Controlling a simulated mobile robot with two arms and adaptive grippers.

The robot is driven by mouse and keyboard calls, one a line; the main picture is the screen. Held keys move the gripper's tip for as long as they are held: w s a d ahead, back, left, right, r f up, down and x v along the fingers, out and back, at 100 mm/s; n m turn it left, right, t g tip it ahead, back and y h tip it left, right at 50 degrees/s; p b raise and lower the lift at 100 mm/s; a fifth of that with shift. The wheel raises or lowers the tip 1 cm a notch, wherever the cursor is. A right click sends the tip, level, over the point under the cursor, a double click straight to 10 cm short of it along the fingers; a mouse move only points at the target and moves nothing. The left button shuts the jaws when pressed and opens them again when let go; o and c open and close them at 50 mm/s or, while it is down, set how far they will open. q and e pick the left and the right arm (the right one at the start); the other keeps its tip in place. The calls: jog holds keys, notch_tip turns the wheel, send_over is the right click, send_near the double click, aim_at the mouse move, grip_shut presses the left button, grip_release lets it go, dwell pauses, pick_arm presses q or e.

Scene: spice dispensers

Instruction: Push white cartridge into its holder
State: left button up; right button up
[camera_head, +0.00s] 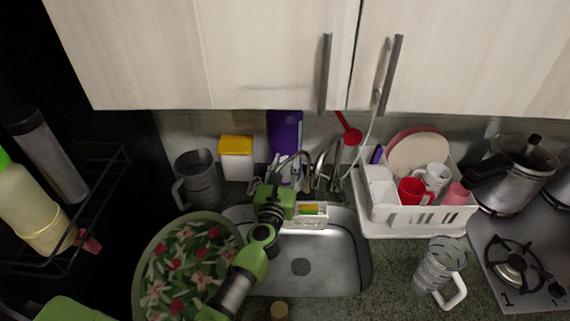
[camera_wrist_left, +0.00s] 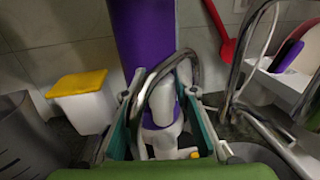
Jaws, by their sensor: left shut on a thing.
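A tall purple dispenser (camera_head: 284,133) stands upright against the tiled wall behind the sink. It also shows in the left wrist view (camera_wrist_left: 143,38). My left gripper (camera_head: 284,175) reaches over the sink to just below it. In the left wrist view, my left gripper (camera_wrist_left: 168,118) has its green-edged fingers on either side of a white and purple piece (camera_wrist_left: 162,108), which looks like the white cartridge, and is shut on it. The piece is directly under the purple body. A chrome tap arch crosses in front, so the exact contact and seating are hidden. My right gripper is not in view.
Chrome taps (camera_head: 335,165) stand close right of my left gripper. A white container with a yellow lid (camera_head: 236,158) and a grey jug (camera_head: 197,180) stand to the left. A white dish rack (camera_head: 415,222) is to the right. The sink (camera_head: 335,255) below is mostly clear.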

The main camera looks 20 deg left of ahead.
aim_at(285, 181)
pick_arm(q)
jog(key=shift+f+b, duration=0.75)
notch_tip(285, 181, down, 2)
jog(key=shift+f+b, duration=0.1)
jog(key=shift+b, duration=0.9)
jog(key=shift+f+b, duration=0.55)
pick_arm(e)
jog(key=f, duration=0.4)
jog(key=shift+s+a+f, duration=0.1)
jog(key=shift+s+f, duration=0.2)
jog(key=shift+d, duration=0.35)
pick_arm(q)
jog(key=shift+f, duration=0.15)
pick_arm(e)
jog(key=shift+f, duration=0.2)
pick_arm(q)
jog(key=shift+f+b, duration=0.35)
jog(key=shift+b, duration=0.2)
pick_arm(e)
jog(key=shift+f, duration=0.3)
pick_arm(q)
jog(key=shift+f+b, duration=0.5)
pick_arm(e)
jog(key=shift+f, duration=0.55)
